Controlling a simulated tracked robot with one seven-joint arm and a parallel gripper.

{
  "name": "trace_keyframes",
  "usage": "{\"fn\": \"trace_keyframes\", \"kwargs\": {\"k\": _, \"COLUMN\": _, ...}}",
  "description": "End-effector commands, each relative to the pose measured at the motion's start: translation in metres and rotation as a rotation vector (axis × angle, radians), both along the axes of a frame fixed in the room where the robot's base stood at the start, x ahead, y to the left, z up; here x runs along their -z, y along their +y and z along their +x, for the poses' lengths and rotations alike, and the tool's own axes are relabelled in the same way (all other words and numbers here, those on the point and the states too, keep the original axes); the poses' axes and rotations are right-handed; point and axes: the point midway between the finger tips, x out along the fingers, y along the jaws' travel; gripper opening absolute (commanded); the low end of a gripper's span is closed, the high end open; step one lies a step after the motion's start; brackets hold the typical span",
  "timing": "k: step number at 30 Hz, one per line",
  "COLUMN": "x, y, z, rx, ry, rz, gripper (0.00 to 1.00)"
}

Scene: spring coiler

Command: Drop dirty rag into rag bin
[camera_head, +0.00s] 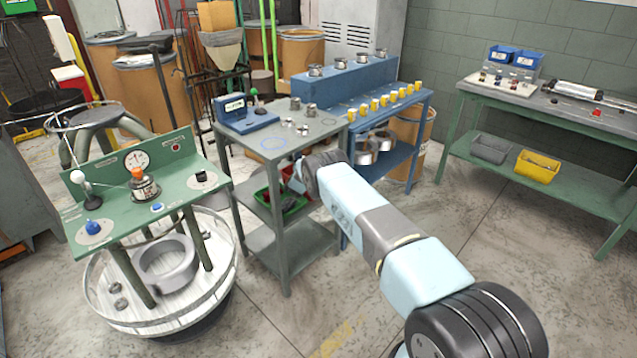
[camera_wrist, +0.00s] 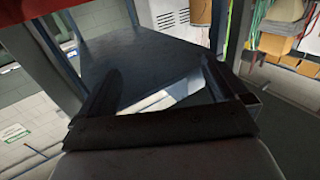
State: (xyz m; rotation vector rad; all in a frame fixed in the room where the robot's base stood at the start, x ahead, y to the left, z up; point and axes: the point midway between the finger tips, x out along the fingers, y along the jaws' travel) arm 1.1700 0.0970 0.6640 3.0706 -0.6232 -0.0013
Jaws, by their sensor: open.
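My gripper (camera_wrist: 162,82) is open in the wrist view, with one dark finger at each side of a flat dark panel. A pale patch shows between the fingers; I cannot tell what it is. In the head view my gripper end (camera_head: 297,176) is partly hidden at the front right of the grey table, just below its top and above a green tray (camera_head: 296,206) on the middle shelf. I cannot pick out a dirty rag for sure. A red container with a pale top (camera_head: 70,78) stands at the back left; I cannot tell if it is the rag bin.
The grey table (camera_head: 290,138) and the blue bench (camera_head: 372,95) with yellow-capped parts stand close to my arm. The green coiler stand (camera_head: 120,195) sits on a round drum at left. A green workbench (camera_head: 560,105) is at right. Floor in front is mostly clear.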

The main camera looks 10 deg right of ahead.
Motion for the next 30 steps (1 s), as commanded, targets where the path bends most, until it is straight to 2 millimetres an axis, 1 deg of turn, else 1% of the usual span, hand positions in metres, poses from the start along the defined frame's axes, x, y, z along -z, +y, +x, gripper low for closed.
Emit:
{"fn": "trace_keyframes", "kwargs": {"k": 1, "x": -0.007, "y": -0.001, "z": 0.001, "rx": 0.001, "ry": -0.004, "rz": 0.001, "gripper": 1.00}}
{"fn": "trace_keyframes", "kwargs": {"k": 6, "x": -0.030, "y": -0.005, "z": 0.003, "rx": 0.005, "ry": -0.004, "rz": 0.004, "gripper": 1.00}}
{"fn": "trace_keyframes", "kwargs": {"k": 11, "x": -0.041, "y": -0.004, "z": -0.010, "rx": 0.004, "ry": -0.001, "rz": 0.006, "gripper": 1.00}}
{"fn": "trace_keyframes", "kwargs": {"k": 23, "x": -0.079, "y": -0.005, "z": -0.042, "rx": 0.002, "ry": 0.000, "rz": 0.008, "gripper": 1.00}}
{"fn": "trace_keyframes", "kwargs": {"k": 25, "x": -0.087, "y": -0.005, "z": -0.049, "rx": 0.001, "ry": -0.001, "rz": 0.008, "gripper": 1.00}}
{"fn": "trace_keyframes", "kwargs": {"k": 30, "x": -0.096, "y": -0.007, "z": -0.072, "rx": 0.000, "ry": 0.000, "rz": 0.007, "gripper": 1.00}}
